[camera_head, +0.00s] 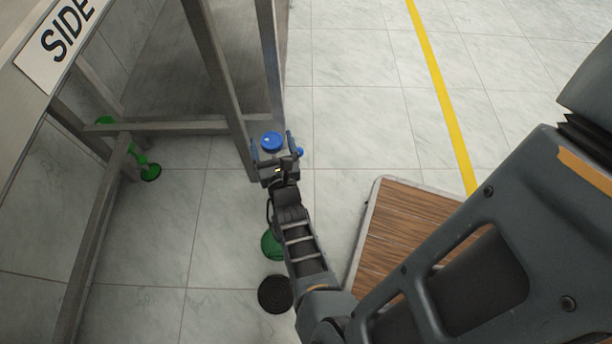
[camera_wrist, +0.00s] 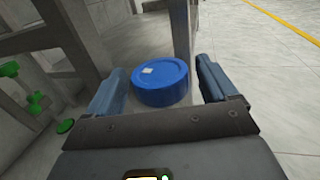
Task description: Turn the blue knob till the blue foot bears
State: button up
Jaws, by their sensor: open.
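The blue knob (camera_head: 272,141) is a round, flat-topped disc beside the foot of a grey metal frame leg. In the wrist view the knob (camera_wrist: 160,84) shows a small pale mark on top. My gripper (camera_head: 272,148) is open, with one finger on each side of the knob. In the wrist view a gap shows between the knob and each finger; contact cannot be made out. Where the foot meets the floor is hidden.
The frame leg (camera_head: 224,85) rises right behind the knob. A green foot (camera_head: 150,173) stands at the frame's left. A green round thing (camera_head: 270,244) and a black disc (camera_head: 275,294) lie near my arm. A wooden-topped platform (camera_head: 405,225) is at right. Tiled floor beyond is clear.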

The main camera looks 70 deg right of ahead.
jog(key=shift+r+n+t+y+p, duration=0.1)
jog(key=shift+n+t+y+p, duration=0.8)
jog(key=shift+n+t+y, duration=1.05)
jog(key=shift+d+n+t+y+p, duration=0.1)
jog(key=shift+n+t+y+p, duration=1.35)
jog(key=shift+y, duration=0.6)
jog(key=shift+d+n+t+y+p, duration=0.1)
jog(key=shift+n+t+y+p, duration=0.2)
jog(key=shift+n+y+p, duration=0.55)
jog(key=n+y, duration=0.1)
jog(key=y, duration=0.1)
jog(key=n+y, duration=0.1)
jog(key=y, duration=0.2)
jog(key=shift+s+d+n+t+b, duration=0.1)
jog(key=shift+n+t+b, duration=0.2)
jog(key=shift+n+b, duration=0.1)
jog(key=n+y, duration=0.1)
jog(key=y, duration=0.1)
jog(key=n+y+b, duration=0.1)
jog(key=shift+d+f+y, duration=0.1)
jog(key=shift+f+y, duration=0.1)
jog(key=shift+y, duration=0.15)
jog(key=s+d+p, duration=0.1)
jog(key=s, duration=0.7)
jog(key=s+a+f+n+g+y+p, duration=0.1)
jog(key=a+n+g+p, duration=0.5)
jog(key=n+g, duration=0.6)
jog(key=shift+s+a+f+n+p, duration=0.35)
jog(key=shift+s+f+n, duration=0.35)
jog(key=shift+n, duration=0.35)
